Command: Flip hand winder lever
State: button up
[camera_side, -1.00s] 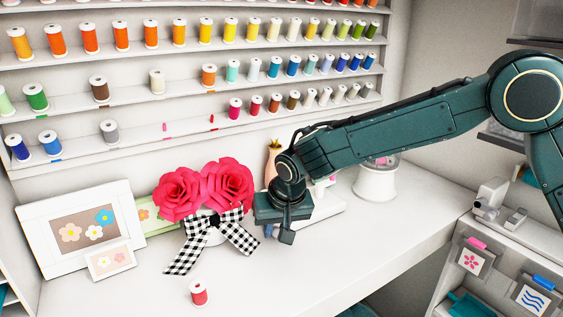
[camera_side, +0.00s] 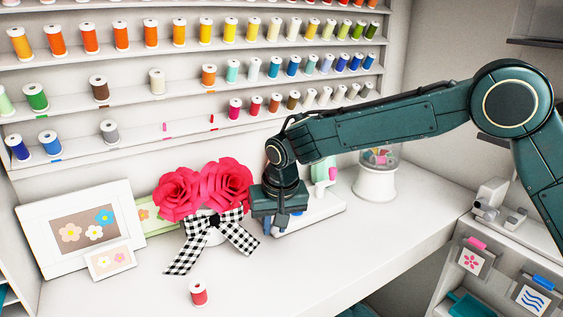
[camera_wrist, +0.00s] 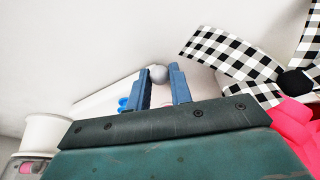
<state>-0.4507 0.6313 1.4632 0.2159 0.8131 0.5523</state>
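The hand winder has a white base (camera_side: 325,208) on the white worktop, with an upright light green part (camera_side: 325,172) and a pink knob (camera_side: 333,174). My gripper (camera_side: 281,228) is low at the winder's left end, pointing down, and hides that end in the side view. In the wrist view my gripper (camera_wrist: 162,72) has its two blue fingers apart. A grey ball knob (camera_wrist: 158,73), apparently the lever's end, shows in the gap between the fingertips. I cannot tell whether the fingers touch it. The lever's arm is mostly hidden.
Red paper roses with a checkered ribbon (camera_side: 238,237) stand close to the left of my gripper; the ribbon (camera_wrist: 225,50) is near the fingers. A red spool (camera_side: 198,294) stands in front. A white-based jar (camera_side: 376,182) is at right. The front worktop is mostly clear.

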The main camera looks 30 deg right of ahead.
jog(key=o, duration=0.4)
jog(key=shift+c, duration=0.2)
jog(key=shift+r, duration=0.1)
jog(key=v, duration=1.3)
jog(key=shift+r, duration=0.3)
jog(key=shift+s, duration=0.1)
